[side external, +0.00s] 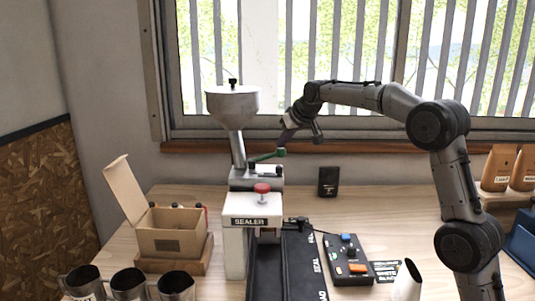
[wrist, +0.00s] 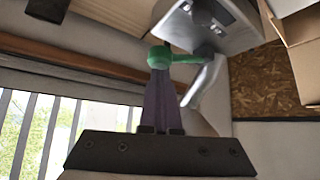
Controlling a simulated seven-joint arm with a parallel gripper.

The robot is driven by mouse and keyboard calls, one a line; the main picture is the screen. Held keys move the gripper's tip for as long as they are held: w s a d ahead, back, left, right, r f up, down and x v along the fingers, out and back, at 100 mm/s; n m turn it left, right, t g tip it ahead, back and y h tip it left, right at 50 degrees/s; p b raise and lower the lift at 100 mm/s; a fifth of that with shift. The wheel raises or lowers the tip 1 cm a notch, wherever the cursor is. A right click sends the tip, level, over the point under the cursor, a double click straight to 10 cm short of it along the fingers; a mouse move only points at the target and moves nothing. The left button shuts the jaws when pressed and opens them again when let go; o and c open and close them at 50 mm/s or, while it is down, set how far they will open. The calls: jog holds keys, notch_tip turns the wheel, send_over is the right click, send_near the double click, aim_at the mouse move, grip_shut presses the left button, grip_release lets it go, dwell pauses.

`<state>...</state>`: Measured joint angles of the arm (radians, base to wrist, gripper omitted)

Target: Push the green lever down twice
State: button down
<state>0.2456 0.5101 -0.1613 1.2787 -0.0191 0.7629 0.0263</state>
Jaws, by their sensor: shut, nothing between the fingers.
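The green lever (side external: 267,156) sticks out to the right from the grey grinder with a funnel hopper (side external: 232,103). It tilts slightly upward toward its round green knob end. My gripper (side external: 284,139) is shut and empty just above the knob. In the wrist view, the shut purple fingertips (wrist: 160,77) point at the green lever's knob (wrist: 159,57) and overlap it in the picture. I cannot tell whether they touch it.
A white sealer (side external: 240,208) with a red knob stands in front of the grinder. An open cardboard box (side external: 168,243) and several metal pitchers (side external: 128,284) are at left. A button panel (side external: 347,260) lies at right. The window sill (side external: 350,147) is behind.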

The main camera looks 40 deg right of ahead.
jog(key=shift+f, duration=1.4)
jog(key=shift+r, duration=3.1)
jog(key=shift+a, duration=0.1)
